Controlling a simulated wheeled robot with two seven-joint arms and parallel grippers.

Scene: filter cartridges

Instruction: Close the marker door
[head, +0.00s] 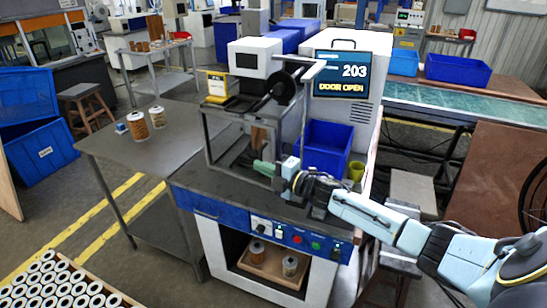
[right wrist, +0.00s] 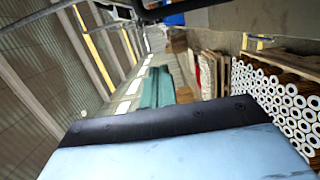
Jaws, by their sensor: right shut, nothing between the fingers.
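The marker (head: 205,135) is a grey-framed enclosure on the workbench, with its front opening facing me. Its screen (head: 341,78) reads "203" and "DOOR OPEN". A light grey frame with a tall post (head: 307,112), apparently the door, stands out at the right side of the enclosure. My right gripper (head: 262,168) comes in from the right, low at the enclosure's front right corner. Its greenish fingers are shut and empty, close to the frame's lower part; I cannot tell whether they touch it. The right wrist view does not clearly show the door. My left gripper is out of view.
A blue bin (head: 325,150) and a small yellow-green cup (head: 356,171) stand right of the enclosure, near my right arm. Cartridges (head: 139,126) stand on the side table at left. Buttons (head: 297,239) line the bench front. A lower shelf holds a tray (head: 262,262) with cartridges.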

